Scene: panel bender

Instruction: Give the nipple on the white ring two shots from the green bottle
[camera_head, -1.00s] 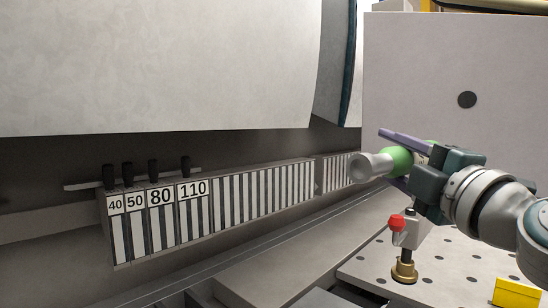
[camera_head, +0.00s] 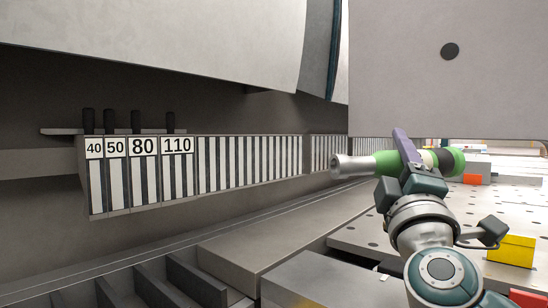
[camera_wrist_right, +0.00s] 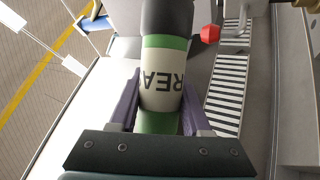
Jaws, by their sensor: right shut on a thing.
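The green bottle (camera_head: 385,163) is a green, white and black cylinder with a grey flared nozzle. It lies about level in the head view, nozzle to the left. My right gripper (camera_head: 403,152) is shut around its body, with purple fingers on either side. In the right wrist view the bottle (camera_wrist_right: 165,85) sits between the two fingers, and part of its label reads "REA" upside down. I cannot make out the white ring or its nipple in either view. My left gripper is not in view.
A row of striped tool segments (camera_head: 245,165), marked 40, 50, 80 and 110 at its left end, runs behind a grey ledge. A perforated table (camera_head: 365,236) holds a yellow block (camera_head: 512,250). A red knob (camera_wrist_right: 210,33) shows in the wrist view.

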